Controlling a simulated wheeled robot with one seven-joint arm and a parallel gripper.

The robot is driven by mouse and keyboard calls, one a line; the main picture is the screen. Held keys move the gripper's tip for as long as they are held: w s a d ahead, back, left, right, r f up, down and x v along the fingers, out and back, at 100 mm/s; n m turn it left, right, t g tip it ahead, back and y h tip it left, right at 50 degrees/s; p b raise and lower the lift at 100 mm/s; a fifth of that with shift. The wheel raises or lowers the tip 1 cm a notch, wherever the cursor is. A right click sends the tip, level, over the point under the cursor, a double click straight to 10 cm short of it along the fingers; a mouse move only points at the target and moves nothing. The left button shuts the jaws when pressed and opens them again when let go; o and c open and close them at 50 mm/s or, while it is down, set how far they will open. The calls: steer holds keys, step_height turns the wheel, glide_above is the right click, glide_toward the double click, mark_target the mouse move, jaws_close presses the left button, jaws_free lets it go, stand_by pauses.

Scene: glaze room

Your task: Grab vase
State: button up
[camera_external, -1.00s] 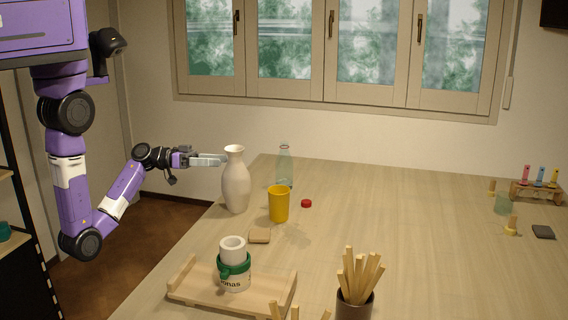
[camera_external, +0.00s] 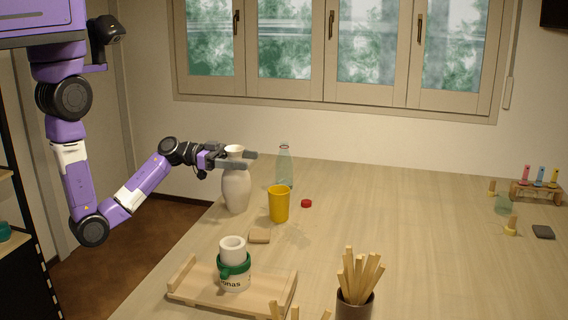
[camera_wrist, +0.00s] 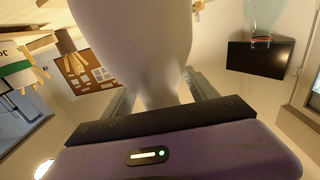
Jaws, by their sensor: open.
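The white vase (camera_external: 236,188) stands upright at the left edge of the table, its flared rim level with my gripper. My gripper (camera_external: 250,160) is open, with one finger on each side of the vase's neck. In the wrist view the pale vase (camera_wrist: 145,45) fills the upper middle, its narrow part between the fingers (camera_wrist: 165,92). I cannot tell whether either finger touches the vase.
A clear bottle (camera_external: 284,168), a yellow cup (camera_external: 279,204) and a red cap (camera_external: 306,203) stand right of the vase. A sponge-like block (camera_external: 260,236) and a wooden tray (camera_external: 190,290) with a mug (camera_external: 234,272) are nearer.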

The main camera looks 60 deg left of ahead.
steer(key=shift+c, duration=0.2)
jaws_close()
stand_by(0.4)
